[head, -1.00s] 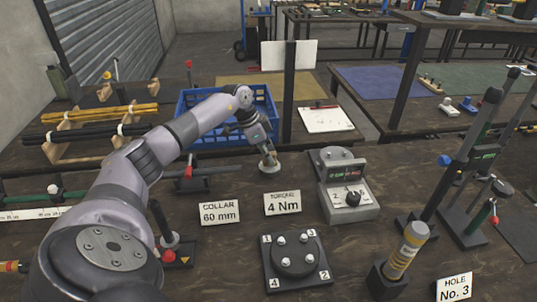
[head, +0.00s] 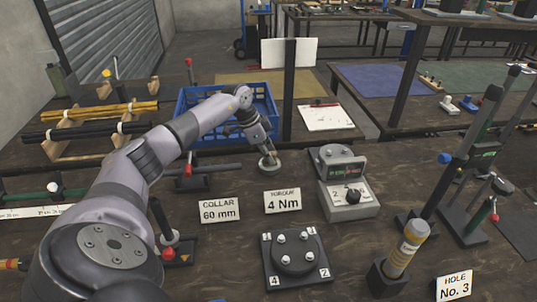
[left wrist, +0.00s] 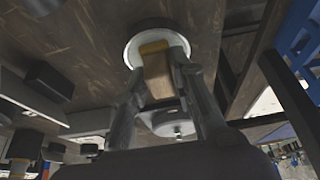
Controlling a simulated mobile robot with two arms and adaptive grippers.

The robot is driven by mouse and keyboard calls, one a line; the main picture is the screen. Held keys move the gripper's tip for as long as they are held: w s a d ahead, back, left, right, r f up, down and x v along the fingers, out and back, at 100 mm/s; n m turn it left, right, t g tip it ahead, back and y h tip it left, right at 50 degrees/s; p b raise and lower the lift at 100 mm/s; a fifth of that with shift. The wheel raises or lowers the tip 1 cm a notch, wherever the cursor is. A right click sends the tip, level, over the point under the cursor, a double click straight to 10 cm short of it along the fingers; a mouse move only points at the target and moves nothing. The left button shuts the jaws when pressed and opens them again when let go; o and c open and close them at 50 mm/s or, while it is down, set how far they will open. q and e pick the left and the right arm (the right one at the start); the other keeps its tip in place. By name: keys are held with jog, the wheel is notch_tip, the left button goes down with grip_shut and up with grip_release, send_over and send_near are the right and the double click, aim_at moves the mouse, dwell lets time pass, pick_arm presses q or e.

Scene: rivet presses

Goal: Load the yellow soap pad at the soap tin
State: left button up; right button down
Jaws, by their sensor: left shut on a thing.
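My left gripper (head: 267,151) points down at the soap tin (head: 269,166), a small round light-rimmed tin on the dark bench. In the left wrist view the gripper (left wrist: 158,72) is shut on the soap pad (left wrist: 156,78), a small block with a yellow end and a tan side. The yellow end lies over the tin (left wrist: 131,53), inside its pale rim as seen from here. I cannot tell whether it touches the tin's contents. The pad is hardly visible in the head view. My right gripper is not in view.
A blue crate (head: 190,97) stands behind the arm. A grey dial box (head: 349,203) is right of the tin, with sign cards "4 Nm" (head: 282,200) and "60 mm" (head: 219,210) in front. A round numbered fixture (head: 296,258) and a yellow-banded cylinder (head: 408,250) are nearer.

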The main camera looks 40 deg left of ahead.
pick_arm(q)
jog(key=shift+f+p, duration=0.15)
jog(key=shift+p, duration=0.25)
dwell(1.5)
notch_tip(320, 180, up, 7)
jog(key=p, duration=0.8)
dwell(0.9)
